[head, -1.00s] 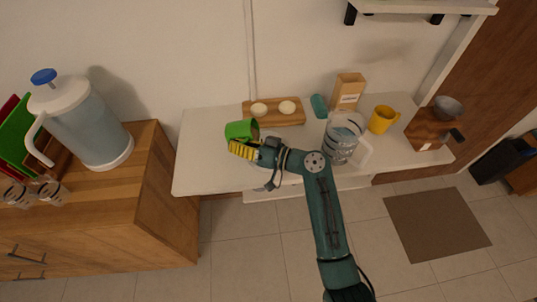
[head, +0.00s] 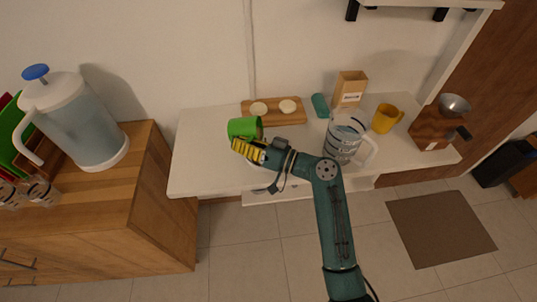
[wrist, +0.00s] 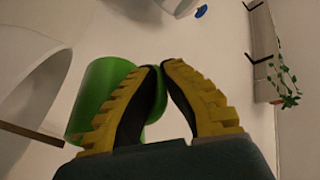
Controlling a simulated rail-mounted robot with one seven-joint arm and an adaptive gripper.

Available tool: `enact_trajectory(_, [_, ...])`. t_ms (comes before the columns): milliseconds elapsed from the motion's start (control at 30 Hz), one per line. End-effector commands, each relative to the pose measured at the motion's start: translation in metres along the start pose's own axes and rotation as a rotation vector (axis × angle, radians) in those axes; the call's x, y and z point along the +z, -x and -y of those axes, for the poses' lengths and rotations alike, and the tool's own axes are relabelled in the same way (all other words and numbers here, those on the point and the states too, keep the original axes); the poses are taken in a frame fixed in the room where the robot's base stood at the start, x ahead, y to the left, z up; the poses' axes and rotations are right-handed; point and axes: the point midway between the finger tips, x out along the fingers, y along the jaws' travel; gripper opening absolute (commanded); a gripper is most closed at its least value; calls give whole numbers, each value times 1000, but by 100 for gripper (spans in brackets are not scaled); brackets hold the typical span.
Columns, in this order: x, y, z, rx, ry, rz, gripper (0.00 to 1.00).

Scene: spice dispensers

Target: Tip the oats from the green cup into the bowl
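My gripper (head: 240,146) is over the white counter, its yellow fingers closed at the side of the green cup (head: 243,127). In the wrist view the fingertips (wrist: 155,72) come together at the cup (wrist: 92,88), seemingly on its handle, which they mostly hide. A pale rounded bowl (wrist: 32,72) shows at the left of the wrist view. In the head view it is mostly hidden behind my gripper and arm. I cannot see any oats.
A wooden board (head: 285,118) with two small round pale items lies behind the cup. A clear jug (head: 345,135), carton (head: 350,88), yellow mug (head: 386,118) and grinder (head: 436,125) stand to the right. A large pitcher (head: 80,125) stands on the left wooden cabinet.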

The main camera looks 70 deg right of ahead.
Motion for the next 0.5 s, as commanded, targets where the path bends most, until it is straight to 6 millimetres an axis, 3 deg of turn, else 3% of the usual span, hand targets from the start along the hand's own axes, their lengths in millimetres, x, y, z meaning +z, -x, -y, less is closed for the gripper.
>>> enact_trajectory(500, [-3,4,1,-30,0,-57,0])
